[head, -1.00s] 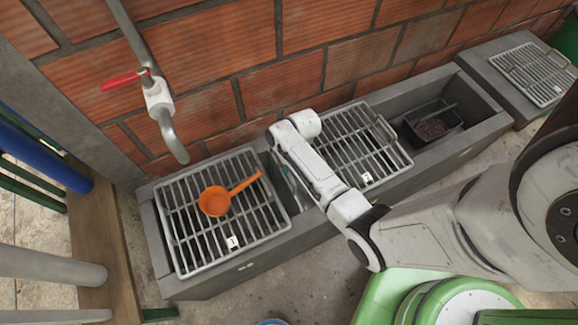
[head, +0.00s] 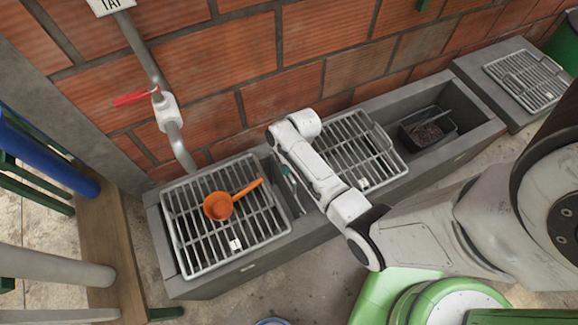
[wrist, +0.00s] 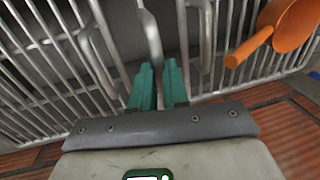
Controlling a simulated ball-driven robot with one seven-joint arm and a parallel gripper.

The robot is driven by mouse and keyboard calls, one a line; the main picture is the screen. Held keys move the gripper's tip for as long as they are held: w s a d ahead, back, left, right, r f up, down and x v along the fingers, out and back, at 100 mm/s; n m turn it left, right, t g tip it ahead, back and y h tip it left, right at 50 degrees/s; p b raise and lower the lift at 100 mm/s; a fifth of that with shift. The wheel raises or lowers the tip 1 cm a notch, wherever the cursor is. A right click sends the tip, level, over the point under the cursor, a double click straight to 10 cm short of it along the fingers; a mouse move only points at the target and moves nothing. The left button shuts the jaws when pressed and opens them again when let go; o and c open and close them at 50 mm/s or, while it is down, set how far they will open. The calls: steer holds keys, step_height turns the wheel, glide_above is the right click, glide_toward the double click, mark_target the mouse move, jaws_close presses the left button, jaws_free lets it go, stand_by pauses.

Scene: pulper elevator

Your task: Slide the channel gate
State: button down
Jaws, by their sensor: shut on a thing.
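My gripper (wrist: 158,88) has teal fingertips closed around a thin grey metal bar (wrist: 151,35), which looks like the channel gate's handle. In the head view this bar (head: 295,190) shows as a thin line in the gap between the two nearer grates. My arm crosses over that gap and hides most of the grip. The gate's plate cannot be made out in either view, so how far it stands open cannot be told.
A grate (head: 185,232) on the left bears an orange ladle (head: 218,206); the ladle also shows in the wrist view (wrist: 285,25). A second grate (head: 372,165) lies right of the gap. A dark tray (head: 425,130) sits in the open trough. A red-handled tap (head: 165,112) hangs above.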

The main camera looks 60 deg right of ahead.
step_height(320, 180, up, 8)
steer(key=p, duration=0.7)
steer(key=shift+r, duration=0.15)
steer(key=c, duration=1.1)
jaws_free()
steer(key=r, duration=0.3)
steer(key=d+r, duration=0.1)
steer(key=r, duration=0.3)
steer(key=s+r, duration=0.1)
steer(key=r, duration=0.2)
steer(key=shift+d+r+p, duration=0.25)
steer(key=shift+d+p, duration=0.05)
steer(key=shift+d, duration=0.1)
steer(key=shift+s, duration=0.1)
steer(key=s+a+r+n, duration=0.2)
steer(key=s+a, duration=0.2)
steer(key=s+a+r+n+h, duration=0.1)
steer(key=s+a+r+n, duration=0.1)
steer(key=s+a, duration=0.2)
steer(key=s+a+r+n+h, duration=0.1)
steer(key=s+a+r+n, duration=0.1)
steer(key=s+a, duration=0.2)
steer(key=shift+s+a+r, duration=0.1)
steer(key=shift+a+r, duration=0.25)
steer(key=shift+a, duration=0.4)
